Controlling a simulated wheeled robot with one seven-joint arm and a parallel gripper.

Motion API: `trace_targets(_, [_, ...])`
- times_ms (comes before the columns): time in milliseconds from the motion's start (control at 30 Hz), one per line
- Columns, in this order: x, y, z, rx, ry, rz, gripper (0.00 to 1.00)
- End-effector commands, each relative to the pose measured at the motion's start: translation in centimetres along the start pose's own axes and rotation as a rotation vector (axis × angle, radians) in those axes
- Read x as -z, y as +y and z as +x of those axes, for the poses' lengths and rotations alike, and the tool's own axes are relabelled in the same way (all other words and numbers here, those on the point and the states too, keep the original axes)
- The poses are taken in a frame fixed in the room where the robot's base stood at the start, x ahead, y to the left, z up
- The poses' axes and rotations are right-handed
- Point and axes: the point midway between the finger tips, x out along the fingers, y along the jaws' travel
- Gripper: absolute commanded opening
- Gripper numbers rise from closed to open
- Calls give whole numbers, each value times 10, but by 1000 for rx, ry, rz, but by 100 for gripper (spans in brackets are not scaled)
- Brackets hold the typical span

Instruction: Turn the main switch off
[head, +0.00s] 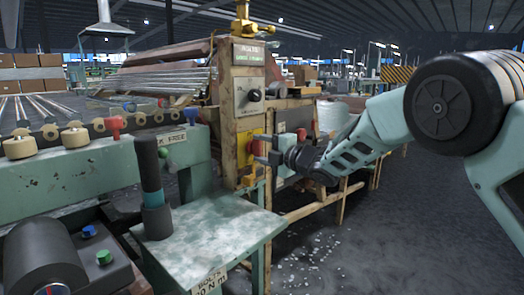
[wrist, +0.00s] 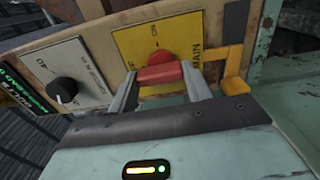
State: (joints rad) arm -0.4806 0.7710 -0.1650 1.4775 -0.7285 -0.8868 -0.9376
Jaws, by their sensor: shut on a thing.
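The main switch has a red handle (wrist: 160,73) on a yellow plate (wrist: 185,35) marked MAIN, set in the worn beige panel. In the head view the yellow plate (head: 243,147) is on the lower part of the upright control post. My gripper (wrist: 163,82) is shut on the red handle, with one grey finger on each side of it. In the head view my gripper (head: 268,150) reaches the post from the right. The fingers partly hide the handle and plate, and I cannot tell its exact setting.
A black rotary knob on a white plate (wrist: 62,62) sits beside the yellow plate. A yellow bracket (wrist: 232,70) sticks out on the other side. A green bench (head: 205,245) with a dark upright tool (head: 153,190) stands in front. The floor at right is mostly open.

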Motion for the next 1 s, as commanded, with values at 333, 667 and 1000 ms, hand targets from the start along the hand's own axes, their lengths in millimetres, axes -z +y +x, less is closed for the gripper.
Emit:
trace_targets(333, [0,-1,0,2,1,-1,71])
trace_targets(667, [-1,1,-21,2,-2,0,71])
trace_targets(1000, [-1,1,-99,3,-3,1,71])
